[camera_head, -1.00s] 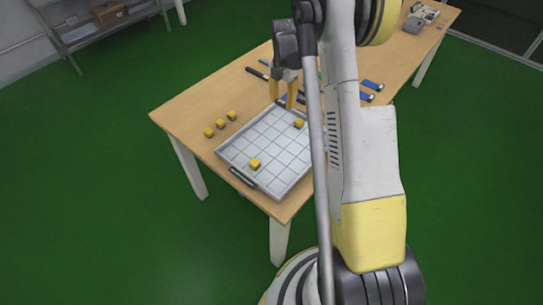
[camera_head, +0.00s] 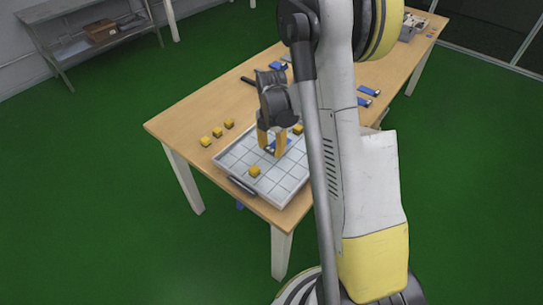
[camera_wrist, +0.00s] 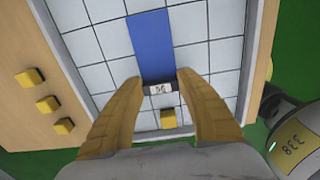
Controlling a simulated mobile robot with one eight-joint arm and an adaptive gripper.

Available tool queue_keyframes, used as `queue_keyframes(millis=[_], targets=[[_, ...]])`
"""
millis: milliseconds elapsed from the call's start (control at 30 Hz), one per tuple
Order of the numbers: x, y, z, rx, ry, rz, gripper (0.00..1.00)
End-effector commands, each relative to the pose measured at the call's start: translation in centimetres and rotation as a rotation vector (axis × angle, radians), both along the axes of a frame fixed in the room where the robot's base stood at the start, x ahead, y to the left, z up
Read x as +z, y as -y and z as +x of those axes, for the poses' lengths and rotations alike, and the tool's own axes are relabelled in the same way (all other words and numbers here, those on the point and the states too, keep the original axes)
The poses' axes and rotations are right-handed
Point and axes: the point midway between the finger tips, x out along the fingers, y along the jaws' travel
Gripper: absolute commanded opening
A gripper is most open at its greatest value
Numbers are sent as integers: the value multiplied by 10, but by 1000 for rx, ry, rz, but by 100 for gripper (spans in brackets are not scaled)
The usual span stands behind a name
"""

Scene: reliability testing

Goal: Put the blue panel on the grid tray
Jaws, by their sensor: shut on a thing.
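My gripper (camera_head: 272,150) is over the grid tray, with its yellow fingers pointing down. In the wrist view my gripper (camera_wrist: 160,82) is shut on one end of a blue panel (camera_wrist: 152,42), at a dark strip with a white label. I cannot tell whether the panel touches the tray floor. My arm hides the tray's right part in the head view.
Three yellow cubes (camera_head: 217,132) stand on the wooden table (camera_head: 190,108) left of the tray. More blue panels (camera_head: 368,91) lie farther back on the table.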

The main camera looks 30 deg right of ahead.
Motion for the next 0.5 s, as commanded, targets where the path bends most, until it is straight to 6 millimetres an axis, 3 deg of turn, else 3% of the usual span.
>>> queue_keyframes(millis=[33,167,500], targets=[[-12,0,0,0,0,0,17],[-30,0,0,0,0,0,17],[-33,0,0,0,0,0,17]])
